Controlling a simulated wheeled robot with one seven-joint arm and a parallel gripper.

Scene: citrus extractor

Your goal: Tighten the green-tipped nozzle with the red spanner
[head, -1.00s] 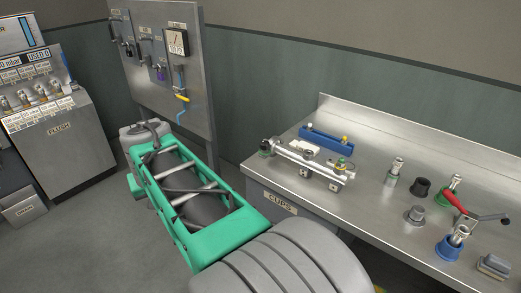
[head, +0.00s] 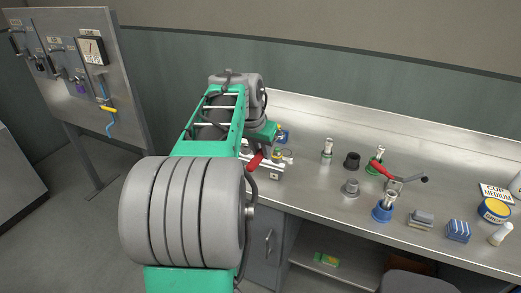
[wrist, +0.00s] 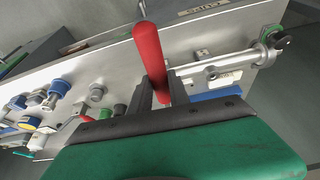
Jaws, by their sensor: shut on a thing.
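My gripper (wrist: 159,88) is shut on the red handle of the spanner (wrist: 148,50), which stands out between its fingers in the wrist view. In the head view the red spanner (head: 255,161) shows beside my wrist, over the front of the metal bench. The silver manifold bar (wrist: 230,62) lies beyond my fingers in the wrist view. A fitting with a green ring (wrist: 276,37) sits at its right end there. In the head view my arm hides most of the bar (head: 272,171). I cannot tell which fitting is the green-tipped nozzle, nor see the spanner's working end clearly.
A blue rack (head: 282,135) stands behind the bar. To its right on the bench are a small nozzle (head: 327,148), a black cup (head: 352,160), a grey knob (head: 350,187), a red-handled lever (head: 378,168) and a blue-based fitting (head: 382,211).

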